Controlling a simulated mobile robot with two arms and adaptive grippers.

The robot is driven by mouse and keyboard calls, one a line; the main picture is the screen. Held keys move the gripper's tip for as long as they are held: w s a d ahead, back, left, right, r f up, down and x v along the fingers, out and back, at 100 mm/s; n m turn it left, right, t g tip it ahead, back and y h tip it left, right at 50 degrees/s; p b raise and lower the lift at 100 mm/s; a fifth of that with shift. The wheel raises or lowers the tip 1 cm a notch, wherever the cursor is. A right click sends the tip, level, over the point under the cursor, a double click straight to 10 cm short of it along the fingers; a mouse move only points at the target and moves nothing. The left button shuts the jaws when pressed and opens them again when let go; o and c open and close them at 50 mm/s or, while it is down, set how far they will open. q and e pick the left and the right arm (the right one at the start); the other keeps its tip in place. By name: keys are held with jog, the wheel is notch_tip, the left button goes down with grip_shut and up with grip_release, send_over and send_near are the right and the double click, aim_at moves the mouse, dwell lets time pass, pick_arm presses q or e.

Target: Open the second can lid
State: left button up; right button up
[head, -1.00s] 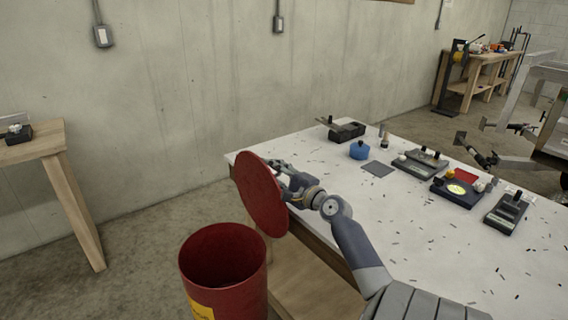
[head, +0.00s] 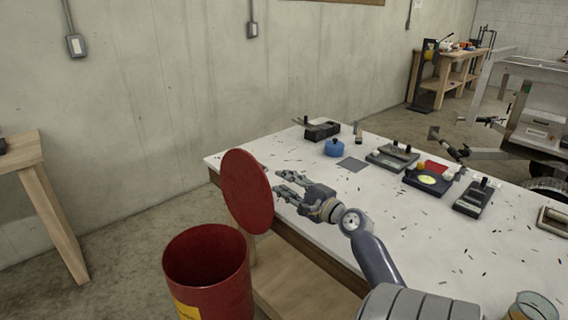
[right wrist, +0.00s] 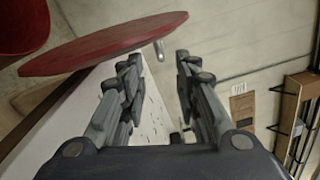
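The red can (head: 208,272) stands on the floor at the lower left of the head view, left of the white-topped table. Its mouth is uncovered and the inside looks empty. Its round red lid (head: 247,192) stands tilted nearly upright above the can's right rim. My right gripper (head: 282,186) is open and empty just right of the lid, over the table's edge. In the right wrist view the lid (right wrist: 105,43) lies beyond the spread fingers, with a small metal handle (right wrist: 159,50) near its edge, apart from the fingers. My left gripper is not in view.
A wooden table (head: 40,185) stands at the left. Concrete floor is clear between it and the can.

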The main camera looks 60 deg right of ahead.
jog(key=b+v, duration=0.1)
jog(key=v, duration=1)
jog(key=shift+d, duration=0.2)
dwell(0.4)
jog(key=shift+f, duration=0.1)
dwell(0.4)
